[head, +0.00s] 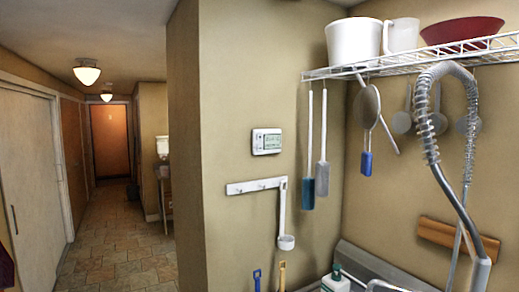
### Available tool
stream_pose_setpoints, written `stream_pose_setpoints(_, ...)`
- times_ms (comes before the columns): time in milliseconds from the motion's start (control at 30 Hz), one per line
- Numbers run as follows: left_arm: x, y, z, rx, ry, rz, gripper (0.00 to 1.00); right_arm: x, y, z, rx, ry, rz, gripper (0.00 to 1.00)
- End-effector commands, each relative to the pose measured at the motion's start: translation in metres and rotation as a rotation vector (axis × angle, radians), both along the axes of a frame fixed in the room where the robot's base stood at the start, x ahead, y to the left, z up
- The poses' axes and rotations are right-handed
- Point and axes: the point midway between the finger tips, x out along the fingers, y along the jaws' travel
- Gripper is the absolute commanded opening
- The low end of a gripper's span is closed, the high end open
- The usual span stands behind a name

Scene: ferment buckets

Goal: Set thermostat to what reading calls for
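A white thermostat (267,141) with a small greenish-grey display is mounted on the beige wall, near the middle of the head view. The digits on its display are too small to read. Neither of my grippers shows in the head view. I cannot see any separate reading or instrument clearly.
Below the thermostat is a white hook rail (256,185) with a white ladle (283,215). A wire shelf (420,63) with containers and hanging utensils is at the upper right. A coiled sprayer hose (430,120) stands at right. A tiled hallway (120,250) runs clear at left.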

Motion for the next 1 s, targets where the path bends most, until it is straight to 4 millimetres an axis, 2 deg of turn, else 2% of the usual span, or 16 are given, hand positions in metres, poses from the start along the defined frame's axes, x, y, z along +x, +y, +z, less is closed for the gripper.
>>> stream_pose_setpoints(233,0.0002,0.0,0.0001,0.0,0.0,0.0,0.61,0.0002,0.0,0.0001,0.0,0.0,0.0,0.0)
stream_pose_setpoints(267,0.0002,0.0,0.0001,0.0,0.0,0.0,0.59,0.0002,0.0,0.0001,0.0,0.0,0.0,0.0)
stream_pose_setpoints(400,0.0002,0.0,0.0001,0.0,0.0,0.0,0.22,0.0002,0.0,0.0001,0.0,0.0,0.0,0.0)
stream_pose_setpoints(500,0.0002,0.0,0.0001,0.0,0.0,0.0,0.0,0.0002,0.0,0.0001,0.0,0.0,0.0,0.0)
stream_pose_setpoints(1000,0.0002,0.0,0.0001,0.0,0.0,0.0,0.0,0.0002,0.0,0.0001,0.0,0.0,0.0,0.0)
